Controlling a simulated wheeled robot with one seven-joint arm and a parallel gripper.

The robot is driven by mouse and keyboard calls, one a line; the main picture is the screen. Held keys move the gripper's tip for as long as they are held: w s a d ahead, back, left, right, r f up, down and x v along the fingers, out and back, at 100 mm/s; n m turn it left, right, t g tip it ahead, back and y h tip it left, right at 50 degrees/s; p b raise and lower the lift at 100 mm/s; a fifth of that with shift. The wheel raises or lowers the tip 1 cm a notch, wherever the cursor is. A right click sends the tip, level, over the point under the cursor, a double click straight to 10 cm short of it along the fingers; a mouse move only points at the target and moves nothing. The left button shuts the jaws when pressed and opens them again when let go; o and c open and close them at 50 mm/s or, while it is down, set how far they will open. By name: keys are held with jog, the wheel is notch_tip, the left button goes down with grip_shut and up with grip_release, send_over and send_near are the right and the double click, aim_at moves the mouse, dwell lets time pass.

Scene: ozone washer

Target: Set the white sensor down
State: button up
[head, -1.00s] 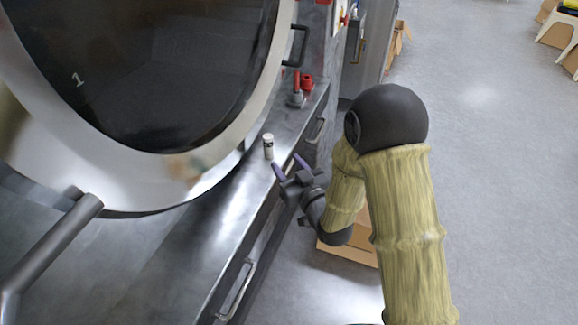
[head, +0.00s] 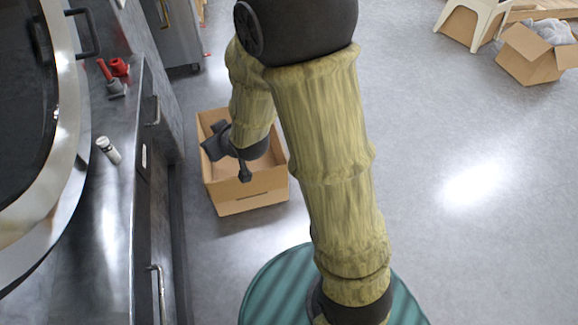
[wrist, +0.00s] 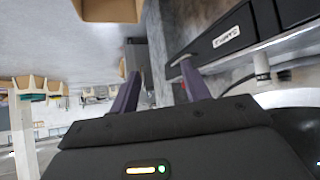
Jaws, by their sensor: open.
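The white sensor (head: 108,150) is a small pale cylinder with a dark band. It stands on the grey metal counter (head: 112,210), beside the large round door, and appears upright. My gripper (head: 245,174) is to the right of the counter, over the cardboard box area, clear of the sensor. In the wrist view my gripper (wrist: 160,82) shows two purple fingers apart with nothing between them. A small white cylinder (wrist: 262,67) at the counter there may be the sensor; I cannot tell for sure.
A red-handled valve (head: 117,68) stands on the counter behind the sensor. The round door (head: 70,120) rims the counter's left. An open cardboard box (head: 245,200) sits on the floor below my arm. Drawer handles (head: 157,290) stick out from the counter front.

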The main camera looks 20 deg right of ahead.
jog(key=s+d+r+m+g+h, duration=0.1)
jog(key=s+d+m+g+h, duration=0.2)
jog(key=s+d, duration=1)
jog(key=s+m+g, duration=0.1)
jog(key=s+g, duration=0.1)
jog(key=g, duration=0.1)
jog(key=shift+s+r+m+g, duration=0.25)
jog(key=shift+m+g, duration=0.05)
jog(key=shift+o, duration=0.2)
jog(key=shift+c, duration=1.4)
jog(key=shift+w, duration=0.1)
